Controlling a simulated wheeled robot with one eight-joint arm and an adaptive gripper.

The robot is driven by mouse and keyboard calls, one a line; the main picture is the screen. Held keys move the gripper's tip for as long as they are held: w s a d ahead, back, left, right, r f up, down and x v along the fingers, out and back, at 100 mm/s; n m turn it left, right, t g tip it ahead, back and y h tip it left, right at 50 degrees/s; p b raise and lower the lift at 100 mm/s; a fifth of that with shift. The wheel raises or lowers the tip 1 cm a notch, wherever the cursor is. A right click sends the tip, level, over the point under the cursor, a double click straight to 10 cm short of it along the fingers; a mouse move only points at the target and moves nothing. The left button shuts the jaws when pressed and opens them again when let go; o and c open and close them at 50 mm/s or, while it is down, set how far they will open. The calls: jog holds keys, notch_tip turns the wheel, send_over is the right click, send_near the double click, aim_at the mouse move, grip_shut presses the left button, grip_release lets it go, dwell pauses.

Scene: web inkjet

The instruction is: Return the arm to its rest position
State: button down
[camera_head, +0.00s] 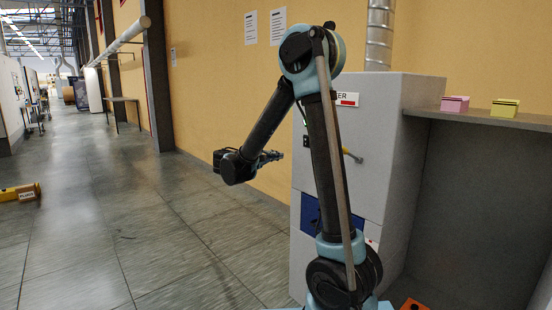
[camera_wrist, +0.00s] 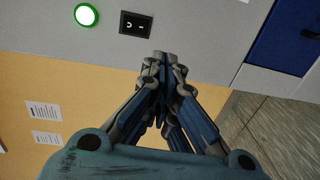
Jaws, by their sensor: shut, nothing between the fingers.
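My arm stands raised and bent in the head view, its upper links black and light blue. My gripper (camera_head: 272,156) hangs to the left of the grey cabinet (camera_head: 390,130), apart from it. In the wrist view my gripper (camera_wrist: 162,58) has its fingertips together with nothing between them. Beyond the fingertips is the cabinet face (camera_wrist: 200,30) with a black rocker switch (camera_wrist: 136,24) and a round lit green button (camera_wrist: 86,15).
The cabinet has a yellow-tipped handle (camera_head: 352,155) and a blue panel (camera_head: 310,212). A pink box (camera_head: 455,104) and a yellow box (camera_head: 504,108) sit on a shelf (camera_head: 480,119) at right. A yellow object (camera_head: 20,192) lies on the floor at far left. The aisle floor is clear.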

jog(key=s+d+f+m+g+y, duration=0.1)
jog(key=s+d+f+g+y, duration=0.2)
jog(key=s+d, duration=0.55)
jog(key=s+d+f+m+g+y, duration=0.2)
jog(key=s+d+f+g, duration=0.1)
jog(key=s+d, duration=0.55)
jog(key=s+a+f+m+g+y, duration=0.1)
jog(key=s+f+y, duration=0.3)
jog(key=s, duration=0.6)
jog(key=s+a+f+m+g+y, duration=0.1)
jog(key=s+a+f+m+y, duration=0.2)
jog(key=s+f, duration=0.5)
jog(key=shift+s+y, duration=0.8)
jog(key=shift+s, duration=0.7)
